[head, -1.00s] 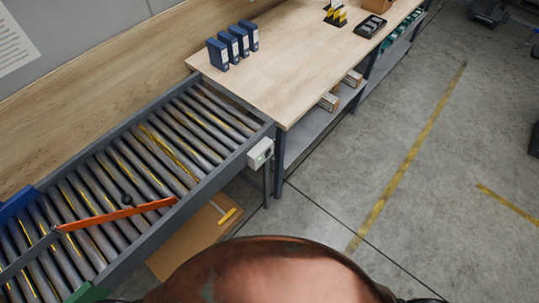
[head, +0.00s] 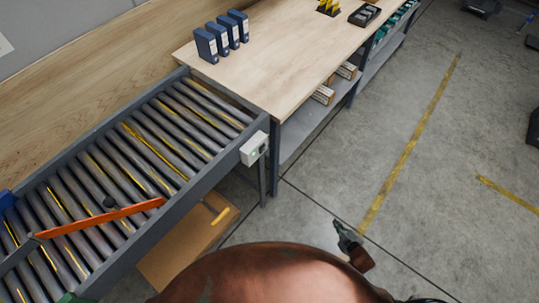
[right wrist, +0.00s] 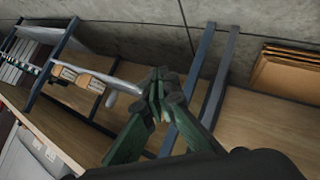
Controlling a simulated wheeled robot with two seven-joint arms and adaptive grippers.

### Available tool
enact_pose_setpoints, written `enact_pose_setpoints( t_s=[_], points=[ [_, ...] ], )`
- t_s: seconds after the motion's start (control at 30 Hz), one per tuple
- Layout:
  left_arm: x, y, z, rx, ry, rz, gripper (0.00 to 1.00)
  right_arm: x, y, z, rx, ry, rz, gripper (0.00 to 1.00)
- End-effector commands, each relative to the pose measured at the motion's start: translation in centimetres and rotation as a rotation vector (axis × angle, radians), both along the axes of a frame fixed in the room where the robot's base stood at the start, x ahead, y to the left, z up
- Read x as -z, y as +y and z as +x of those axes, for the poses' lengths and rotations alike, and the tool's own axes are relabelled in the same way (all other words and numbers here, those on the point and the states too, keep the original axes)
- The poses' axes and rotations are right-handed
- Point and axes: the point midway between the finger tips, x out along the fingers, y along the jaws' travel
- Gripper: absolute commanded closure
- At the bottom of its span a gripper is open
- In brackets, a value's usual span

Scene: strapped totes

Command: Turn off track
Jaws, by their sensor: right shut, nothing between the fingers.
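The track is a grey roller conveyor (head: 92,150) at the left of the head view, with several rollers marked by yellow streaks. A small light-grey control box (head: 254,148) is fixed to its near side rail at the right end. A small green spot shows on the box, but its switch details are too small to tell. My right gripper (head: 342,229) is right of and nearer than the box, over the floor and well apart from it. In the right wrist view its green fingers (right wrist: 160,85) are together and empty.
An orange bar (head: 100,218) lies across the rollers. A wooden workbench (head: 290,50) with blue binders (head: 222,36) adjoins the conveyor. Flat cardboard (head: 185,240) lies underneath.

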Motion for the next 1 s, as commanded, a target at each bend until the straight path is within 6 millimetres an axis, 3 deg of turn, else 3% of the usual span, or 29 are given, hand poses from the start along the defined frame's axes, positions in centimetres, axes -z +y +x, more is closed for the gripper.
enact_pose_setpoints(
  t_s=[0.03, 0.1, 0.2, 0.33, 0.4, 0.5, 0.6, 0.7, 1.0],
  points=[
    [1.4, 0.0, -0.5, 0.0, 0.008, 0.0, 0.59, -2.4, 1.2, 3.1, -0.077, -0.092, -0.03, 1.0],
    [2.4, 0.0, -0.9, 0.0, 0.014, 0.0, 0.59, -6.7, 3.3, 6.7, -0.186, -0.222, -0.074, 1.0],
    [3.9, 0.0, -1.5, 0.0, 0.024, 0.0, 0.59, -13.3, 7.1, 10.4, -0.344, -0.416, -0.143, 1.0],
    [5.7, 0.0, -2.2, 0.0, 0.036, 0.0, 0.59, -21.5, 12.4, 12.3, -0.536, -0.662, -0.231, 1.0],
    [6.5, 0.0, -2.6, 0.0, 0.042, -0.001, 0.59, -25.3, 15.1, 12.3, -0.625, -0.779, -0.272, 1.0],
    [7.4, 0.0, -3.0, 0.0, 0.05, -0.001, 0.59, -29.5, 18.1, 11.4, -0.724, -0.915, -0.32, 1.0],
    [7.8, 0.0, -3.2, 0.0, 0.053, 0.0, 0.59, -32.1, 20.0, 10.4, -0.787, -1.005, -0.35, 1.0],
    [8.0, 0.0, -3.3, 0.0, 0.054, 0.0, 0.59, -33.4, 21.0, 9.8, -0.819, -1.05, -0.367, 1.0],
    [7.9, 0.0, -3.2, 0.001, 0.053, 0.0, 0.59, -33.9, 21.2, 9.7, -0.825, -1.062, -0.37, 1.0]
  ],
)
